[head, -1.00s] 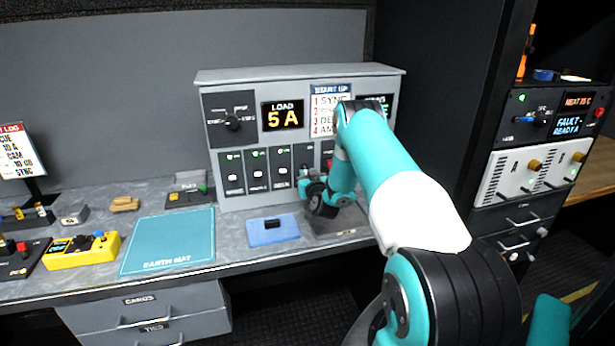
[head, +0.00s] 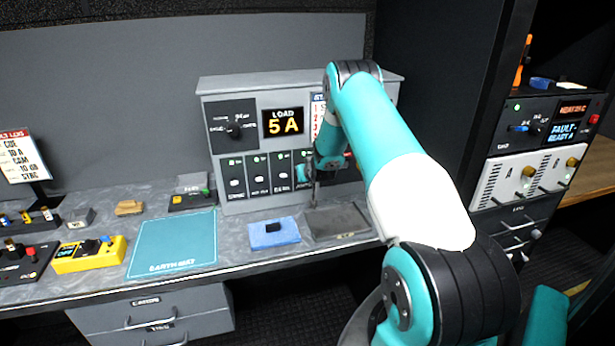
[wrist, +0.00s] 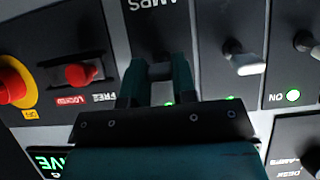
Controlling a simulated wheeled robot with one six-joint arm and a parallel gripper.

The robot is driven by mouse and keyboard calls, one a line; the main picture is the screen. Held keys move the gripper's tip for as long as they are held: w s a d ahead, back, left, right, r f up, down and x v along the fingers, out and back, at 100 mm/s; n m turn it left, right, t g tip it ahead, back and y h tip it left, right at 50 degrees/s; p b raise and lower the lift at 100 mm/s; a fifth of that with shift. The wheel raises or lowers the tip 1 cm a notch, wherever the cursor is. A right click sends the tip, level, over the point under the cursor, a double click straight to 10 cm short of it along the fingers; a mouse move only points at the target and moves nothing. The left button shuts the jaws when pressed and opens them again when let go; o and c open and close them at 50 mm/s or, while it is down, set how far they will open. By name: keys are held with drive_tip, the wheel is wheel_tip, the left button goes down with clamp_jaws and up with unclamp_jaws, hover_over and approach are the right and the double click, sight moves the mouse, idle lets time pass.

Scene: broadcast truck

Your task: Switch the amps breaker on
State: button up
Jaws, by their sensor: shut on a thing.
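The breaker panel (head: 222,200) stands at the back of the bench with a row of white-toggled breakers. In the wrist view, which is upside down, the AMPS label (wrist: 158,5) is at the top edge. My gripper (wrist: 157,68) is at that breaker, its two fingers closed around the grey toggle (wrist: 160,72), mostly hidden between them. A green light (wrist: 168,103) shows by the fingers. The neighbouring breaker toggle (wrist: 245,64) also has a green light lit. In the head view my arm hides the amps breaker. The load display (head: 284,122) reads 5 A.
A red knob (wrist: 80,75) marked LOCKED and FREE and a red-and-yellow knob (wrist: 14,82) sit beside the amps breaker. A blue pad (head: 272,241) with a dark block and an earth mat (head: 172,243) lie on the bench. A rack (head: 520,180) stands to the right.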

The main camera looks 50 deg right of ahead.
drive_tip(key=shift+w+r+g+y, duration=0.1)
drive_tip(key=shift+r+g+y, duration=0.2)
drive_tip(key=shift+g, duration=0.1)
drive_tip(key=o, duration=0.9)
drive_tip(key=b+v, duration=0.5)
drive_tip(key=v, duration=1.2)
drive_tip(key=shift+s, duration=0.2)
